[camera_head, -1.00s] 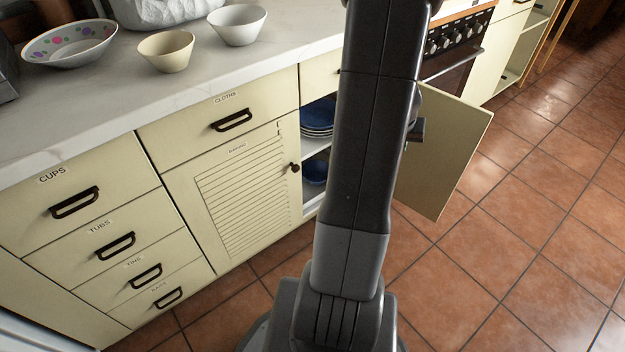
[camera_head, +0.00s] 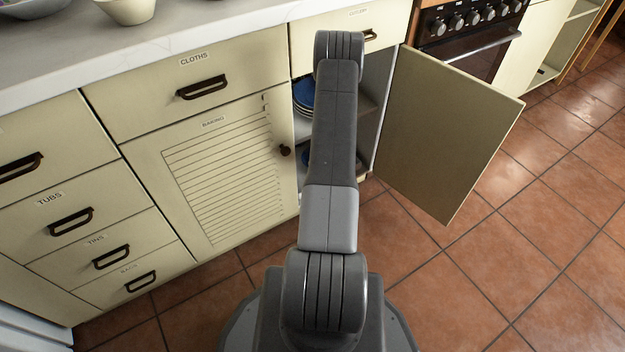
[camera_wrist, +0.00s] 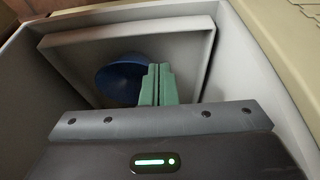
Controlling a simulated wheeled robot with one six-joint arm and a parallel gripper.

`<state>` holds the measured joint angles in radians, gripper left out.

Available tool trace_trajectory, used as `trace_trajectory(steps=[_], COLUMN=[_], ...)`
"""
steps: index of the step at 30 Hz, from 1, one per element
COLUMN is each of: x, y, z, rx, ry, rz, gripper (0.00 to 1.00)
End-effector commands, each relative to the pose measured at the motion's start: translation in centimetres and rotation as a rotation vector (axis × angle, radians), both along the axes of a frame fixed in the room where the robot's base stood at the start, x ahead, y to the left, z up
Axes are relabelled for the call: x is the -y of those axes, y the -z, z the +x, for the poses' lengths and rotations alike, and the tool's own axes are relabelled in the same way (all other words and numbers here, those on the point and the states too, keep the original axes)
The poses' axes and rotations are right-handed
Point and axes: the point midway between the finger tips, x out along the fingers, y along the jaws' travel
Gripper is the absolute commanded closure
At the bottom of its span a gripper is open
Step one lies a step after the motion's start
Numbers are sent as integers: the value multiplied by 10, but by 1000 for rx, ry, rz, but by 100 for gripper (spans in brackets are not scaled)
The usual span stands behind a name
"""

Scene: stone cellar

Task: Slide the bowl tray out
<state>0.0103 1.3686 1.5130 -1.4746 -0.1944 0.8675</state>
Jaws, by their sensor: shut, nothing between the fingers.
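My gripper (camera_wrist: 158,72) shows in the wrist view with its green fingers shut together and nothing between them. It is inside the open cupboard. A dark blue bowl (camera_wrist: 116,80) sits just behind and left of the fingers, partly hidden by them. A pale rim (camera_wrist: 125,31) around the bowl looks like the bowl tray; its lower part is hidden by my gripper body. I cannot tell whether the fingers touch it. In the head view my arm hides my gripper and most of the lower cupboard.
The cupboard door (camera_head: 445,135) stands open to the right. Blue plates (camera_head: 304,93) are stacked on the upper shelf. The closed baking cupboard (camera_head: 215,170) and drawers (camera_head: 70,220) are to the left. The oven (camera_head: 470,35) is beyond the door. The tiled floor (camera_head: 480,270) at right is clear.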

Motion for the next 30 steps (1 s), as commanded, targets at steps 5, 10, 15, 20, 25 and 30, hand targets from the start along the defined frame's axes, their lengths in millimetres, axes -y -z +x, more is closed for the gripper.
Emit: trace_trajectory(steps=[5,10,15,20,25,30], x=[-5,-10,-16,-20,-21,-21], y=[19,48,76,93,99,98], z=[1,9,17,23,25,25], rx=[-5,-4,-5,-4,-4,-4], ry=[-9,-8,-8,-8,-7,-7], rz=[4,4,3,3,3,3], gripper=[100,100,100,100,100,100])
